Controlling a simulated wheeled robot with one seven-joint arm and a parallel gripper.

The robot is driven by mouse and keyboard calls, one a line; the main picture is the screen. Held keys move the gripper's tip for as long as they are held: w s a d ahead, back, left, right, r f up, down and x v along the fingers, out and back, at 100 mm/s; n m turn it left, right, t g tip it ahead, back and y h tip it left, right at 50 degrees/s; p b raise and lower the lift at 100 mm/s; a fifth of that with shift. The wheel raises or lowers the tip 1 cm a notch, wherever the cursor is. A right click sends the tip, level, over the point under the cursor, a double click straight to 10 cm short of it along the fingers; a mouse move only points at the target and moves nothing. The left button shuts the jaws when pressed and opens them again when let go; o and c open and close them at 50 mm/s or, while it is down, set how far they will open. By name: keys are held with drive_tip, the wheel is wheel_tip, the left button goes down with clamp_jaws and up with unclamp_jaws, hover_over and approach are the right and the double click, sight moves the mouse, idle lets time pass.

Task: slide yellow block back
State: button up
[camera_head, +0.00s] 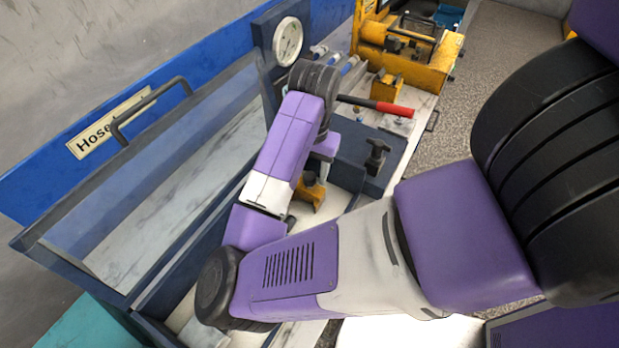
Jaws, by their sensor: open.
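A small yellow block (309,193) with a dark knob on top sits in the lower middle of the bench, partly hidden behind my purple forearm. My gripper (322,156) hangs from the dark wrist joint just above and beside this block. My gripper is open, but its fingertips are mostly hidden by the arm, and I cannot tell whether they touch the block. A second small yellow block (386,88) stands farther back on the bench, clear of my gripper.
A lever with a red grip (394,109) sticks out right of my wrist. A round gauge (288,41) stands behind it. A dark block with a black knob (377,156) is to the right. A yellow machine (410,58) is at the back. A blue-framed clear cover (165,160) lies left.

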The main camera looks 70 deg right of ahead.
sight(310, 176)
drive_tip(key=shift+f, duration=1.5)
drive_tip(key=shift+c, duration=0.3)
clamp_jaws()
drive_tip(key=shift+d+r, duration=0.1)
